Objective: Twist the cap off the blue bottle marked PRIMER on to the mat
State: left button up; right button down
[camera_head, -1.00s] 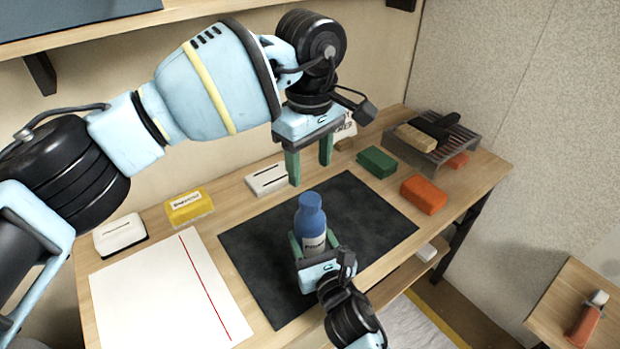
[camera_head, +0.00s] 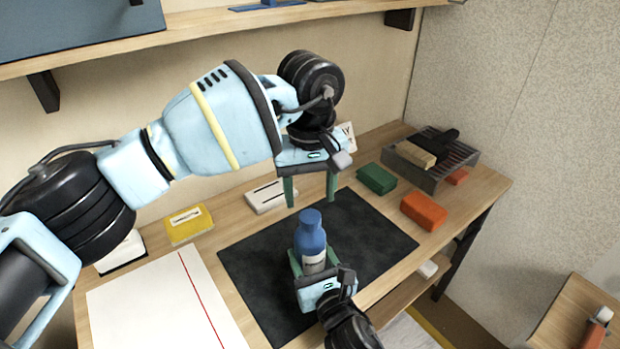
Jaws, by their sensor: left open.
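The blue bottle (camera_head: 309,241) stands upright over the dark mat (camera_head: 379,235), with its blue cap (camera_head: 311,217) on top. A pale label with dark lettering shows on its body, partly hidden. My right gripper (camera_head: 313,259) comes from the front, with its green fingers on both sides of the bottle body, closed on it. My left gripper (camera_head: 311,201) points down just above and behind the cap in the picture, its two green fingers apart and nothing between them. I cannot tell whether the bottle's base touches the mat.
Behind the mat are a white box (camera_head: 266,196) and a green block (camera_head: 376,179). An orange block (camera_head: 424,211) lies to the right, near a metal rack (camera_head: 432,172). A white sheet (camera_head: 160,305) and yellow box (camera_head: 188,224) lie left. Bare mat surrounds the bottle.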

aim_at(310, 216)
pick_arm(q)
jog(key=shift+f, duration=2.75)
jog(key=c, duration=1)
